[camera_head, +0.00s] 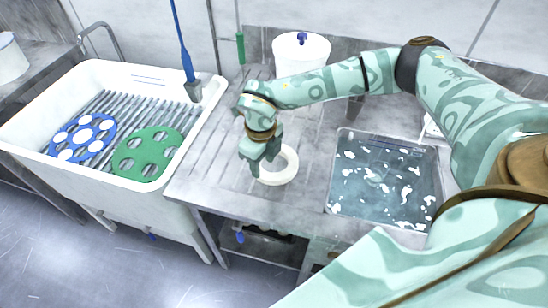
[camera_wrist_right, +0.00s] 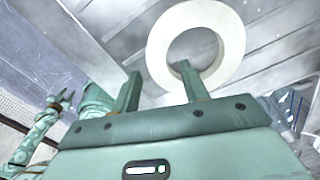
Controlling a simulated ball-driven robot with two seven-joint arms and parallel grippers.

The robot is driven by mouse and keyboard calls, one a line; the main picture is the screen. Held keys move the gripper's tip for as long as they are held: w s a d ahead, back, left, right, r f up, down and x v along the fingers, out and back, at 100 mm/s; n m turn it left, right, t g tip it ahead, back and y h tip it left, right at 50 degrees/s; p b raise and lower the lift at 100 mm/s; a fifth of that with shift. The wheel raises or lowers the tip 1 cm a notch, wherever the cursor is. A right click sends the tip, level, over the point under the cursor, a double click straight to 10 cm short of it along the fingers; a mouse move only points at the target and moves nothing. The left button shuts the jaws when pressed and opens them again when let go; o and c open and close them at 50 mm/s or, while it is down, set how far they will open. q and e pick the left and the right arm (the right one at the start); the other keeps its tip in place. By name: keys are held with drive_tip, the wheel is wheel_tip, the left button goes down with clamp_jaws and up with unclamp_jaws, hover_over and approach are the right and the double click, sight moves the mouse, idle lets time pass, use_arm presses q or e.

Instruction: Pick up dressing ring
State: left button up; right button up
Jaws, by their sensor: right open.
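The dressing ring is a white ring (camera_head: 280,181) lying flat on the grey metal bench, and it shows large in the right wrist view (camera_wrist_right: 235,45). My right gripper (camera_head: 262,168) is open at the ring's left side in the head view. In the right wrist view, one finger of the right gripper (camera_wrist_right: 157,72) overlaps the ring's hole and the other is outside its rim. The gripper hides part of the ring. My left gripper (camera_wrist_right: 61,98) is small at the left of the right wrist view, its jaw gap unclear.
A water-filled basin (camera_head: 334,200) is sunk in the bench right of the ring. A white lidded tub (camera_head: 302,58) stands behind. At left, a white sink (camera_head: 40,107) holds a blue holed disc (camera_head: 84,134) and a green one (camera_head: 146,150). The bench's front edge is close.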

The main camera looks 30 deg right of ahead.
sight(263, 173)
wheel_tip(263, 173, down, 4)
drive_tip(key=shift+s+r+b, duration=0.1)
drive_tip(key=shift+r+b, duration=0.05)
drive_tip(key=shift+b, duration=0.2)
drive_tip(key=shift+a+r, duration=0.1)
drive_tip(key=shift+r, duration=0.05)
clamp_jaws()
